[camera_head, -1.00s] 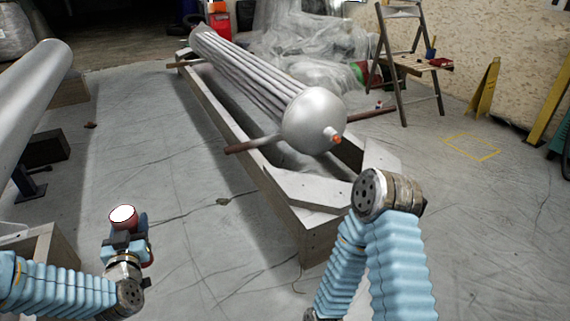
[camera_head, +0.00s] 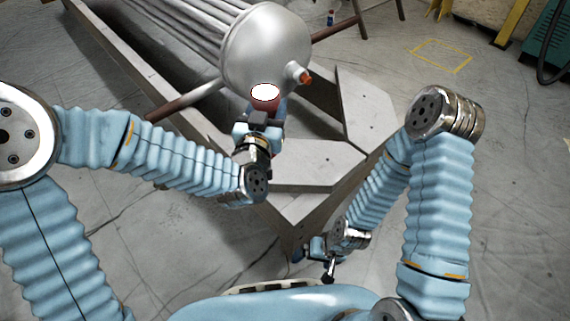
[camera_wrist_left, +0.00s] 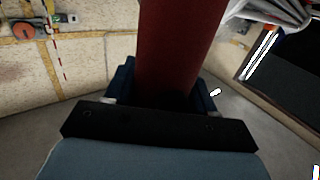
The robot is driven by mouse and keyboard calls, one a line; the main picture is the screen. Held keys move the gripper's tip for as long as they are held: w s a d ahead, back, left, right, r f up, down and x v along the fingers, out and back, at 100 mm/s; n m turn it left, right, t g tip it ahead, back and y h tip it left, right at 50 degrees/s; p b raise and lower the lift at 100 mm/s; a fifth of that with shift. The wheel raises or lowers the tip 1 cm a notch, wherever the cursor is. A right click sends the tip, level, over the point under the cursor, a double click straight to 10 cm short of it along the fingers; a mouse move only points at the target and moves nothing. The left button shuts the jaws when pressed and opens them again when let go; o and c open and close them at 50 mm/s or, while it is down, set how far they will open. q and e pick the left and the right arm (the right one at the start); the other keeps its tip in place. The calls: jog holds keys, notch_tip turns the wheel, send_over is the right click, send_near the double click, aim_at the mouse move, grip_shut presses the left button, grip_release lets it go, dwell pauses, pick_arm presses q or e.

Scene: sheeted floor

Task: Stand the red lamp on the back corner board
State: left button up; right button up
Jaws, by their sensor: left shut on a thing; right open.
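The red lamp (camera_head: 264,99) has a bright white top. My left gripper (camera_head: 262,118) is shut on it and holds it upright, in front of the silver tank's round end. In the left wrist view the lamp's dark red body (camera_wrist_left: 178,45) stands between the blue fingers. The far corner board (camera_head: 352,112) is a flat grey plate on the frame, to the right of the lamp, and looks bare. A nearer corner board (camera_head: 305,166) lies below and right of the lamp, also bare. My right gripper (camera_head: 322,254) is open and low by the frame's near corner.
The silver ribbed tank (camera_head: 262,50) lies along the long wooden frame (camera_head: 112,72), with an orange-tipped nozzle (camera_head: 303,75) near the far board. A rusty bar (camera_head: 187,101) crosses the frame. Open floor lies to the right, with a yellow taped square (camera_head: 441,56).

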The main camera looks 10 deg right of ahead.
pick_arm(q)
jog(key=w+a+f+b, duration=0.2)
jog(key=w+f+b, duration=0.1)
jog(key=w+f, duration=0.8)
jog(key=shift+f+m+h, duration=0.3)
jog(key=shift+f, duration=0.8)
pick_arm(e)
jog(key=shift+f, duration=1.9)
pick_arm(q)
jog(key=shift+f+b, duration=0.3)
jog(key=o, duration=1.2)
jog(key=shift+r, duration=0.1)
jog(key=shift+c, duration=0.2)
pick_arm(e)
jog(key=shift+f, duration=0.2)
